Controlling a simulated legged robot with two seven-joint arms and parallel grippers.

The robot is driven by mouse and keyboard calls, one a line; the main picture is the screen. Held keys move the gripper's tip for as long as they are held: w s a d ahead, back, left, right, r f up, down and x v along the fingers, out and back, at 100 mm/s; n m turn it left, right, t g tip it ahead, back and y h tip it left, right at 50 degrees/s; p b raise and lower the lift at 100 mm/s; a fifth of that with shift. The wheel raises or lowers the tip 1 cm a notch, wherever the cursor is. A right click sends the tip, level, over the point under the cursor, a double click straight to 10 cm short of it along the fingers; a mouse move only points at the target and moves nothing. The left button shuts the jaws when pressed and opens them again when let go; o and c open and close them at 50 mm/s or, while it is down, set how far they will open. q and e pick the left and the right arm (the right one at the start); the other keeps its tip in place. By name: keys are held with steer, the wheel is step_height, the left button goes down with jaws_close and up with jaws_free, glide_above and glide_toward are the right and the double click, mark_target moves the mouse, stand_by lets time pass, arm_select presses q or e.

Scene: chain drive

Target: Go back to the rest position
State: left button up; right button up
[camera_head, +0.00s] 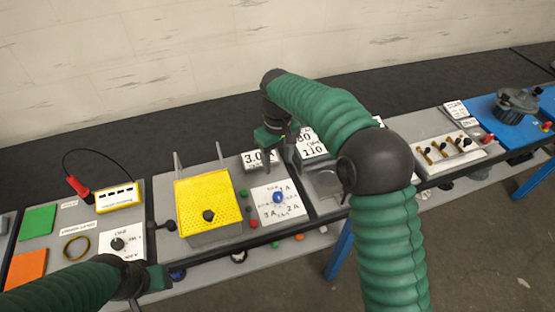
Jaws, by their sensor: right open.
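My right arm comes in from the lower right in green sleeves and bends over the bench. Its gripper (279,158) points down above the bench, close to the displays reading 3.0 and 110. It is open, and I see nothing between its fingers. My left arm enters low from the left edge. Its gripper (160,278) is at the front edge of the bench, below the dial panel (122,244). Its fingers are too small and dark to tell whether they are open or shut.
A yellow box with a black knob (208,193) and a blue-knob dial panel (278,202) sit mid-bench. A yellow meter (118,198), red probe (76,186), and green (38,220) and orange (26,266) squares are left. A brass-levered panel (447,151) and blue station (515,130) stand right.

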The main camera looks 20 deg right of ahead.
steer(key=shift+s+r, duration=0.1)
stand_by(0.4)
steer(key=s+d+f+m+t, duration=0.1)
steer(key=s+f, duration=0.2)
steer(key=s, duration=0.8)
steer(key=s+d+f+m+t, duration=0.1)
steer(key=s+f, duration=0.3)
steer(key=s, duration=0.7)
steer(key=shift+s+d+f+m+t, duration=0.2)
steer(key=shift+d+f+m+t, duration=0.1)
steer(key=shift+d+m, duration=0.35)
steer(key=shift+s, duration=0.15)
